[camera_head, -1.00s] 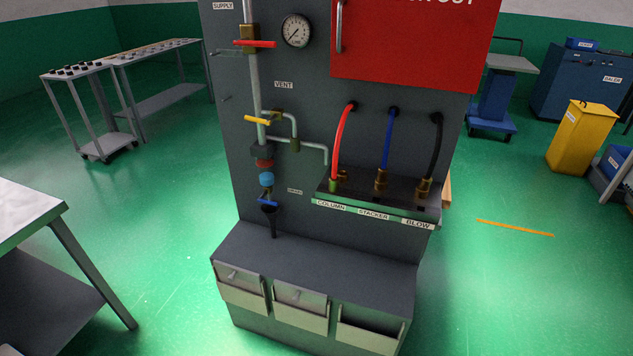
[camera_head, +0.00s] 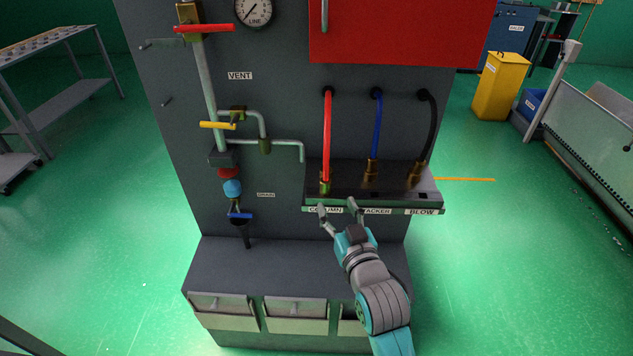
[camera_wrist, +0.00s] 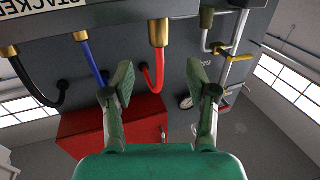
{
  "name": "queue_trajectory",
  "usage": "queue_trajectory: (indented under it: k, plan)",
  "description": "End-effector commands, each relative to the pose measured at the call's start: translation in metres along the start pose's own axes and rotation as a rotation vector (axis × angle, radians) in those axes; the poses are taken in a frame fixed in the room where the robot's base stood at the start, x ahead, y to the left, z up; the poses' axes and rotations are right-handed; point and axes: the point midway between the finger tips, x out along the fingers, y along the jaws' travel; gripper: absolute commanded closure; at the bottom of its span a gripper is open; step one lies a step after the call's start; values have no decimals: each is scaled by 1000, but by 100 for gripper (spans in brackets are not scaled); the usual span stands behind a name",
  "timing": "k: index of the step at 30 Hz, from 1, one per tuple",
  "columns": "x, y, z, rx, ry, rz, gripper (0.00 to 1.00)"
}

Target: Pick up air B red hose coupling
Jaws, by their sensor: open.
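The red hose (camera_head: 327,135) comes out of the grey panel and runs down to its brass coupling (camera_head: 325,184), at the left end of the shelf above the COLUMN label. In the wrist view the picture is upside down, and the brass coupling (camera_wrist: 158,33) shows at the top with the red hose (camera_wrist: 160,68) below it. My gripper (camera_head: 338,205) is open and empty, in front of the shelf edge and a little below the coupling. In the wrist view my gripper (camera_wrist: 160,85) has its two fingers spread on either side of the red hose's line, apart from it.
The blue hose (camera_head: 377,130) and black hose (camera_head: 429,130) stand to the right on the same shelf (camera_head: 400,196). Pipes with a yellow valve handle (camera_head: 217,125) lie to the left. The red cabinet (camera_head: 400,35) is above. Drawers (camera_head: 295,305) are below.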

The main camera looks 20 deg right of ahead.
Motion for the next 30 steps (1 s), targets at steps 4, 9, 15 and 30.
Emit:
queue_trajectory:
  k: [4, 9, 15, 30]
  plan:
    - [22, 0, 0, 0, 1, 0, 42]
    - [42, 0, 0, 0, 1, 0, 42]
    - [53, 0, 2, 0, 0, 0, 42]
    - [99, 1, 5, 0, 0, 0, 42]
